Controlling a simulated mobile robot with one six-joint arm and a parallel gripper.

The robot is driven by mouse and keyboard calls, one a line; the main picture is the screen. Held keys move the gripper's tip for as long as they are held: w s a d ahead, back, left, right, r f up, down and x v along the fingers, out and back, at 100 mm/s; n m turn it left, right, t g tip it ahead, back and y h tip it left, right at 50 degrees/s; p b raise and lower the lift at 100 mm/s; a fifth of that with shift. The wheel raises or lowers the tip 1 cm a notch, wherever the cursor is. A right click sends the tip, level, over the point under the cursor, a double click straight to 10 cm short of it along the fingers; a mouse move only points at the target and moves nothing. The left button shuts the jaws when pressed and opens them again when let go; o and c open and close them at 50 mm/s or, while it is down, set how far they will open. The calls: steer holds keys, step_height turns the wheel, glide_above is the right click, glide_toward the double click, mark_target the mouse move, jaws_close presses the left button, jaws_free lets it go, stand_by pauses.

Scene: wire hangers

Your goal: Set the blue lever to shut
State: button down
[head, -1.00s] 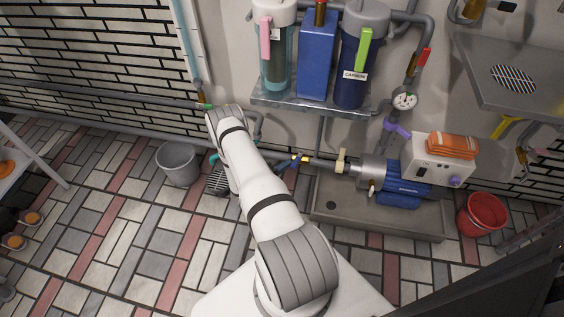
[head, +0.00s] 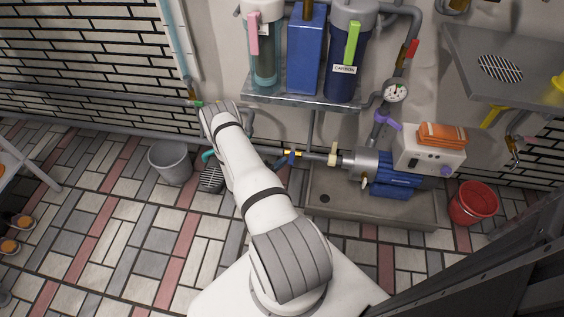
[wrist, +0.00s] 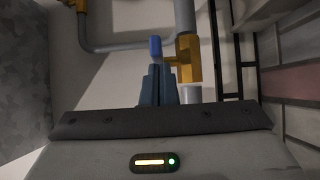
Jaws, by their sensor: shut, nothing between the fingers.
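In the head view the blue lever (head: 291,158) is small, beside a yellow fitting on the grey pipe left of the pump. In the wrist view the blue lever (wrist: 155,46) stands just beyond my fingertips, left of the yellow valve body (wrist: 189,60). My gripper (wrist: 156,70) has its dark blue fingers together and empty, pointing at the lever. Whether they touch it I cannot tell. In the head view my arm hides most of the gripper. The lever's exact angle to the pipe is unclear.
A blue pump (head: 392,174) sits over a grey trough (head: 345,204) right of the lever. Filter housings stand on a shelf (head: 300,97) above. A grey bucket (head: 170,163) is left of my arm, a red bucket (head: 473,203) far right. Tiled floor at left is mostly clear.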

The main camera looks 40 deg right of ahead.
steer(key=shift+s+f, duration=0.1)
steer(key=shift+s, duration=0.35)
steer(key=a+p, duration=0.1)
steer(key=a, duration=1)
steer(key=shift+a+p, duration=0.3)
steer(key=shift+p, duration=0.05)
